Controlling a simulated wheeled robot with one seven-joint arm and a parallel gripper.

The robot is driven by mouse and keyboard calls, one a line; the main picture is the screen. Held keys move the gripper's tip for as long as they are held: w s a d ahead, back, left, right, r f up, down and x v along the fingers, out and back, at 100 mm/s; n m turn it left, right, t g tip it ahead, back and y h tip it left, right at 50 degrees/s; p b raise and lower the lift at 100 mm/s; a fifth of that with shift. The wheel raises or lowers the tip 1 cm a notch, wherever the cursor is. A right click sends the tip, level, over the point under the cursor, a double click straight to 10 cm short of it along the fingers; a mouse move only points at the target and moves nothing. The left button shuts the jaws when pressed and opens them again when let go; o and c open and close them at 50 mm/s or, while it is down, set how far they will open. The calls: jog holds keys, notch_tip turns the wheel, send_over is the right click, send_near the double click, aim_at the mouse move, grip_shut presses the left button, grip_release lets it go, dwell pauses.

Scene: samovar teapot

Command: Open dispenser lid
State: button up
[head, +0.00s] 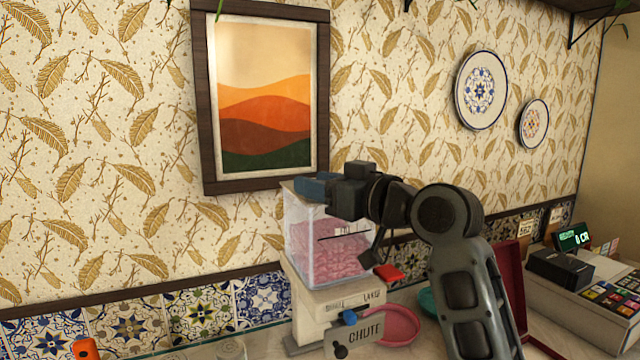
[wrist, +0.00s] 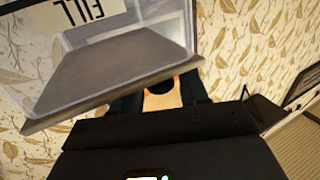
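The dispenser (head: 325,245) is a clear box with pink contents on a beige base. Its thin beige lid (head: 287,185) lies flat across the top and looks closed. My gripper (head: 308,187) is at the level of the lid, pointing left, and hides most of it. In the wrist view the lid's edge (wrist: 60,122) runs beside the fingers, with the clear wall and an upside-down "FILL" label above it. The gripper's dark fingers (wrist: 161,98) stand apart with a gap between them. I cannot tell whether a finger touches the lid.
A "CHUTE" plate (head: 362,337) and pink bowl (head: 390,327) are at the dispenser's base. A red tag (head: 389,273) shows below my wrist. A cash register (head: 590,290) stands right. The framed picture (head: 264,95) hangs on the wall above.

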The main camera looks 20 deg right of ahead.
grip_shut()
jog(key=shift+s+d, duration=0.1)
dwell(0.4)
